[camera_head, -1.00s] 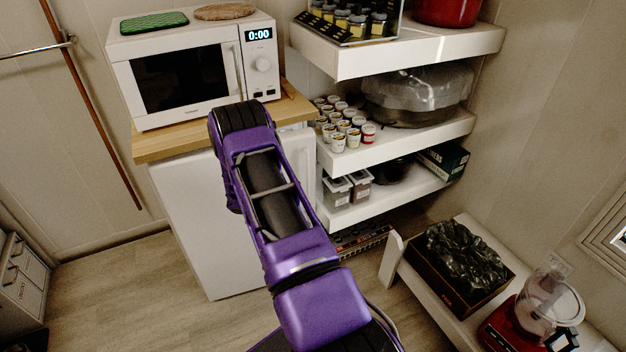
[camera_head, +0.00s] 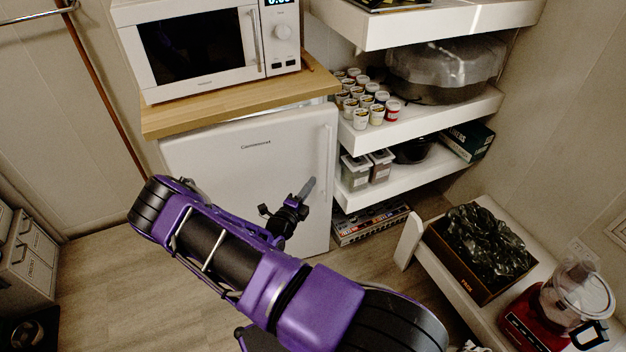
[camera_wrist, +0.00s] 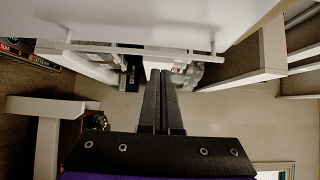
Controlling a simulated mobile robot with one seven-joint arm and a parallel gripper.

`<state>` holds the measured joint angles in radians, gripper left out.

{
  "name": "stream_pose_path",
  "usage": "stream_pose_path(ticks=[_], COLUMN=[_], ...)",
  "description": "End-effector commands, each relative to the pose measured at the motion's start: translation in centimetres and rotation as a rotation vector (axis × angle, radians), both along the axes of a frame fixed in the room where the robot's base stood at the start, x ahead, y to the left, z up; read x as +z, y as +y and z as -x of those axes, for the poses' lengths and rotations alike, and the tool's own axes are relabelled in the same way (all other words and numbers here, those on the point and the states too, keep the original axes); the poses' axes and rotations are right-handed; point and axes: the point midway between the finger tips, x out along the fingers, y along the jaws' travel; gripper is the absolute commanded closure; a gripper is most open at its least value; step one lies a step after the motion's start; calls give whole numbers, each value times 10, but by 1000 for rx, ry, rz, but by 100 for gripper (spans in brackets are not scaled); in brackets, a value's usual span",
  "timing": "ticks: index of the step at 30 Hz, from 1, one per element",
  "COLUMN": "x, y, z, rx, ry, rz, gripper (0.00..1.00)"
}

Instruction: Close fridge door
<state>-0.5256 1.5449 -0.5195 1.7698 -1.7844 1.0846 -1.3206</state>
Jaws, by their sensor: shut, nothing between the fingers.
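The small white fridge stands under a wooden top, and its door (camera_head: 235,165) faces me. A vertical white handle (camera_head: 326,160) is on the door's right side. My gripper (camera_head: 311,182) is shut and empty, in front of the door just left of the handle. The wrist view shows the shut fingers (camera_wrist: 160,75) close to the door (camera_wrist: 150,20) and its handle bar (camera_wrist: 130,49); contact is unclear.
A microwave (camera_head: 205,45) sits on the wooden top (camera_head: 240,104). White shelves (camera_head: 430,118) with cups and jars stand right of the fridge. A low white bench (camera_head: 409,240) at right holds a dark box and a red blender (camera_head: 545,315).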

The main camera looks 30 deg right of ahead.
Motion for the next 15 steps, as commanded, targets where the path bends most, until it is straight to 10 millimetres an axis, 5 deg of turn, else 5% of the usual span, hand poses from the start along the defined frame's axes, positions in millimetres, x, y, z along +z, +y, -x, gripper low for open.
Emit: stream_pose_path(ticks=[11, 15], x=[-1, -1], y=[-68, -69], z=[-46, -68], rx=[-5, -3], ry=[-2, -4], rz=[-1, -3], gripper=[100, 100])
